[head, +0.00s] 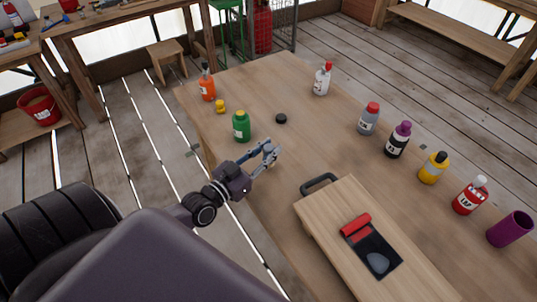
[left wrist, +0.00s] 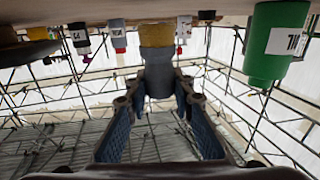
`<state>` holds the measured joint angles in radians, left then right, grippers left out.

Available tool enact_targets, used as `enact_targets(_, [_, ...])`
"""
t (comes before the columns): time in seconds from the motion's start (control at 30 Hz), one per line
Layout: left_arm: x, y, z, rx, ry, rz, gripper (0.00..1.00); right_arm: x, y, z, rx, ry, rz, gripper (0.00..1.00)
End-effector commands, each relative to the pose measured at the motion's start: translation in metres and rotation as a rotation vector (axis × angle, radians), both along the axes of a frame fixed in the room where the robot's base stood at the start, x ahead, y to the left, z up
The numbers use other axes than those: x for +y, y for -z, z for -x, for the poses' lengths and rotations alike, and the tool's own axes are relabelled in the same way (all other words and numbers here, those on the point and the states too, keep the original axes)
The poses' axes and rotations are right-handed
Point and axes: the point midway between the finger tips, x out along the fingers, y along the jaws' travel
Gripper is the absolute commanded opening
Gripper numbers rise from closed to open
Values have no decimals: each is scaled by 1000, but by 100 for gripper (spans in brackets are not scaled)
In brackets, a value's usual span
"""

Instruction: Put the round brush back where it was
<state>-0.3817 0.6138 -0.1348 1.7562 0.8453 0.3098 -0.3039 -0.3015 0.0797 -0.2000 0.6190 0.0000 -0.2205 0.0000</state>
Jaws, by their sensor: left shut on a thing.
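My left gripper (head: 270,153) is low over the near left part of the wooden table (head: 285,85), between the green bottle and the cutting board's handle. In the left wrist view, which is upside down, the left gripper (left wrist: 158,92) is shut on a short thing with a grey grip and a tan end, which I take to be the round brush (left wrist: 157,62). Its tan end points towards the tabletop; I cannot tell whether it touches. In the head view the fingers mostly hide it. My right gripper is not in view.
The green bottle (head: 241,126) stands left of the gripper, with a small yellow thing (head: 220,106), an orange bottle (head: 207,84) and a black disc (head: 281,118) beyond. A board (head: 330,225) carries a dark slab with a red roller (head: 355,224). Several bottles line the right side.

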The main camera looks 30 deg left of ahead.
Motion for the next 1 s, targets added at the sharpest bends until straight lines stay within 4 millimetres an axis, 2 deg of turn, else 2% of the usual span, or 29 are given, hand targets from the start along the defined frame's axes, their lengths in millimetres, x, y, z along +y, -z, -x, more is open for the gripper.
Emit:
enact_targets(0.03, [0,9,-1,0,1,-2,0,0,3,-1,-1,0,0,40])
enact_targets(0.13, [0,17,-1,-1,1,-3,0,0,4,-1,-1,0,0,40])
enact_targets(0.53, [0,22,0,-2,0,-1,0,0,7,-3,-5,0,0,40])
enact_targets(0.57, [0,22,0,-1,0,-1,23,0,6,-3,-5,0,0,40])
enact_targets(0.7, [0,21,0,-1,0,-1,39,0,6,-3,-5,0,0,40])
enact_targets(1.0, [0,19,0,-1,1,-1,40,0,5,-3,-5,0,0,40])
